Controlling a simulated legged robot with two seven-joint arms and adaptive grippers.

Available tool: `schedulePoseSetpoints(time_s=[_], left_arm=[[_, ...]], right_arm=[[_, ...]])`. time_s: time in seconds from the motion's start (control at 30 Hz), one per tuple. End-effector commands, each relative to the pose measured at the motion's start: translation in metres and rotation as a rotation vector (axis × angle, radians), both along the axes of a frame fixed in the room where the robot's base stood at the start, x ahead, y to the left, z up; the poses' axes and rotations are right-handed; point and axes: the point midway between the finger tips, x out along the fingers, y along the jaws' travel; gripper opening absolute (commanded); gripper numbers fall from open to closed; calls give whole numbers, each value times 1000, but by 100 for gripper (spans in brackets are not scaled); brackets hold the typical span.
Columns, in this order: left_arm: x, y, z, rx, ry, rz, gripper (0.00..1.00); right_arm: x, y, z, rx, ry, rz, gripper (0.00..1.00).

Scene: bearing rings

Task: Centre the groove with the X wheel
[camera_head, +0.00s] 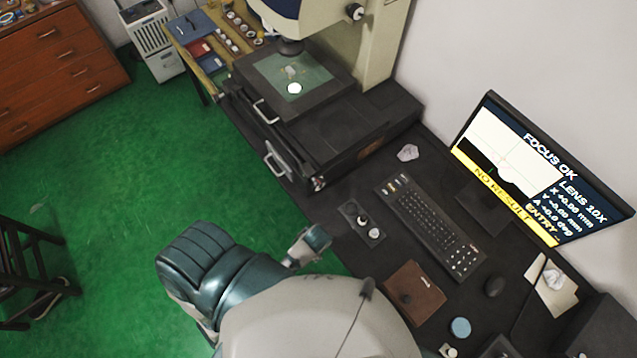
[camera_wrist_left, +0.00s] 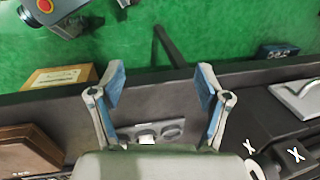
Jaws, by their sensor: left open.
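The X wheel shows as a dark knob with a white X (camera_wrist_left: 297,154) at the lower right of the left wrist view; a second X mark (camera_wrist_left: 250,147) shows beside it. In the head view the wheel is small at the stage's near corner (camera_head: 318,184). My left gripper (camera_head: 312,243) is open and empty at the bench's front edge; its two spread fingers show in the left wrist view (camera_wrist_left: 160,88), left of the wheel and apart from it. The screen (camera_head: 540,165) reads FOCUS OK, LENS 10X and NO RESULT, beside a black-and-white groove image. My right gripper is out of view.
The microscope stage (camera_head: 325,110) has metal handles (camera_head: 275,160) on its front. A small knob panel (camera_head: 361,222) and a keyboard (camera_head: 430,225) lie on the bench. A brown box (camera_head: 414,292) sits nearer. Green floor (camera_head: 130,170) is open at left.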

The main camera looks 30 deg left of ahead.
Motion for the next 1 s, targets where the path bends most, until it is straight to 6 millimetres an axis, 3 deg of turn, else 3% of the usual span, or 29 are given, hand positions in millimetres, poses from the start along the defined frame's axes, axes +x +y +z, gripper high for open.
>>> schedulePoseSetpoints(time_s=[0.2,0.47,0.57,0.8,1.0], left_arm=[[7,-27,-12,203,154,-198,76],[29,-54,-17,534,328,-494,76],[52,-62,-8,757,402,-653,76],[108,-76,44,1300,524,-879,76],[124,-81,65,1469,553,-907,76]], right_arm=[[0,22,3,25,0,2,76],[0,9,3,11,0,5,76],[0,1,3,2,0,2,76],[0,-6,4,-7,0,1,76],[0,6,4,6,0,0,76]])
